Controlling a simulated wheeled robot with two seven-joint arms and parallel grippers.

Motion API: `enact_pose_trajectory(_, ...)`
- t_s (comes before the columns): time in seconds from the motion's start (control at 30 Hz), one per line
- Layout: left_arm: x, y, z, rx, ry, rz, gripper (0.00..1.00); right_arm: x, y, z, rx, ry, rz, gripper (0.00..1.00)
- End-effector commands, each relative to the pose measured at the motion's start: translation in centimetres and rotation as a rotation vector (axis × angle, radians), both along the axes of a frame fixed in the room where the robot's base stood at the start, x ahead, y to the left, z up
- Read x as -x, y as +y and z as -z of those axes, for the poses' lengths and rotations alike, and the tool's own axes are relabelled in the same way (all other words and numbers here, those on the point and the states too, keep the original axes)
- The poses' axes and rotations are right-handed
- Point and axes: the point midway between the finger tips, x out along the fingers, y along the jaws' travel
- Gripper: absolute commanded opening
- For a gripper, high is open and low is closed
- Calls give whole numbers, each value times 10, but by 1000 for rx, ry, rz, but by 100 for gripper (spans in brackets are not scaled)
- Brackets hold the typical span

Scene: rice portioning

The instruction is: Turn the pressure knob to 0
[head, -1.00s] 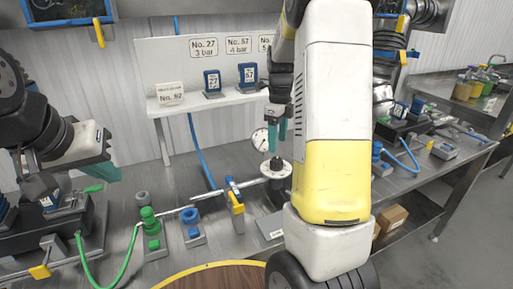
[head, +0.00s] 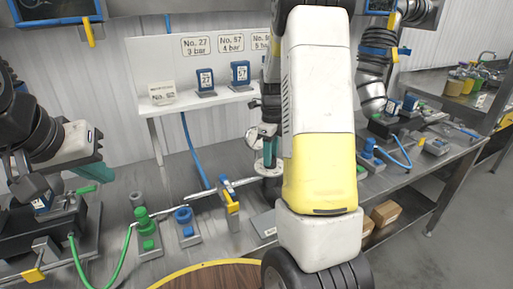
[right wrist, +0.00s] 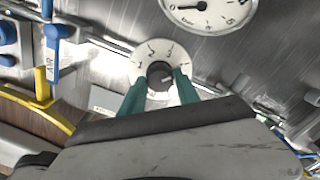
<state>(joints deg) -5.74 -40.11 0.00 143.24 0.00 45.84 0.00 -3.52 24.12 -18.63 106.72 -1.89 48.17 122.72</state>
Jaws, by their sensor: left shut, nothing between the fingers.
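The pressure knob (right wrist: 160,74) is dark and round with a pale pointer mark. It sits in the middle of a white numbered dial plate (right wrist: 146,57). My right gripper (right wrist: 161,80) points down at it, with one teal finger on each side close to the knob; whether they press on it I cannot tell. In the head view my right gripper (head: 268,152) is over the regulator (head: 268,172), and my arm hides part of it. The pressure gauge (right wrist: 207,10) is cut off by the top edge, its needle pointing left. My left gripper (head: 92,168) is shut and empty at the left.
Green (head: 146,223) and blue (head: 184,215) fittings and a yellow-handled valve (head: 231,201) stand left of the regulator. A shelf (head: 200,102) with numbered blue devices is behind. A round wooden top (head: 215,277) lies in front.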

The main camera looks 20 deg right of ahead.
Motion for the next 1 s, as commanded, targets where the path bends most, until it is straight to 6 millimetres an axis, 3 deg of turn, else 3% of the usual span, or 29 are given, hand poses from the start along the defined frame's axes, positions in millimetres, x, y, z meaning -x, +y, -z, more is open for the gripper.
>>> enact_pose_trajectory(0.03, 0, 0, 0, 0, 0, 0, 0, 0, 0, 0, 0, 0, 0, 9)
enact_pose_trajectory(0.1, 0, 0, 0, 0, 0, 0, 0, 0, 0, 0, 0, 0, 0, 0)
enact_pose_trajectory(0.47, 0, 0, 0, 0, 0, 0, 0, 0, 0, 0, 1, -1, -67, 0)
enact_pose_trajectory(1.0, 0, 0, 0, 0, 0, 0, 0, -1, 0, -1, 1, -1, -517, 0)
